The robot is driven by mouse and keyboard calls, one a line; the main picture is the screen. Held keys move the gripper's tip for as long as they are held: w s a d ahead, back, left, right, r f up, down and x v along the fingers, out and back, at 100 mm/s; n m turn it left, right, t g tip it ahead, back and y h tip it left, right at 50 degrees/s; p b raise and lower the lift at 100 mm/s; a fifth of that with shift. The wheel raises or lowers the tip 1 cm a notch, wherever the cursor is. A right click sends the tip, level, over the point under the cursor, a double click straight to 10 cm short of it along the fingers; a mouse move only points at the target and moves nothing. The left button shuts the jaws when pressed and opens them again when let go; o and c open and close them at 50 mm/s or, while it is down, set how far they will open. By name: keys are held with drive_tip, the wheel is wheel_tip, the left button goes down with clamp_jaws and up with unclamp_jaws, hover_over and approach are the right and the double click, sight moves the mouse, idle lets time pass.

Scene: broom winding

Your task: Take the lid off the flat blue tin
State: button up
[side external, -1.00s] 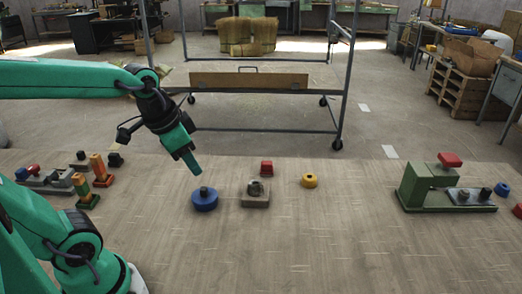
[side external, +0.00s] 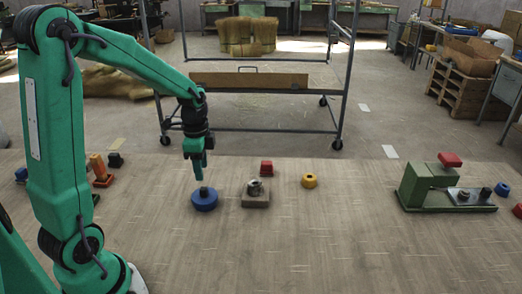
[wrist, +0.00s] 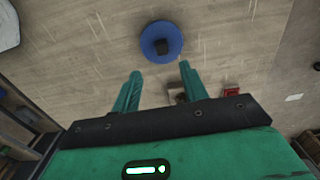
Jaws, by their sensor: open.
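The flat blue tin (side external: 205,203) stands on the wooden table, with a dark knob on top of its lid. It also shows in the wrist view as a blue disc (wrist: 148,48) with the dark knob near its middle. My gripper (side external: 199,177) points down just above the tin in the side view. In the wrist view, my gripper's two green fingers (wrist: 158,72) are apart, with nothing between them, and the tin lies beyond their tips. The seam between lid and tin is too small to make out.
Right of the tin are a block with a metal fitting (side external: 255,193), a red block (side external: 266,167) and a yellow ring-shaped piece (side external: 309,180). A green fixture with a red top (side external: 435,183) stands far right. The table in front is clear.

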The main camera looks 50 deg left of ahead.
sight(204, 188)
drive_tip(key=shift+a+f, duration=0.2)
drive_tip(key=shift+f, duration=1.4)
drive_tip(key=shift+f, duration=0.15)
drive_tip(key=shift+a+f, duration=0.1)
drive_tip(key=shift+f, duration=2.35)
clamp_jaws()
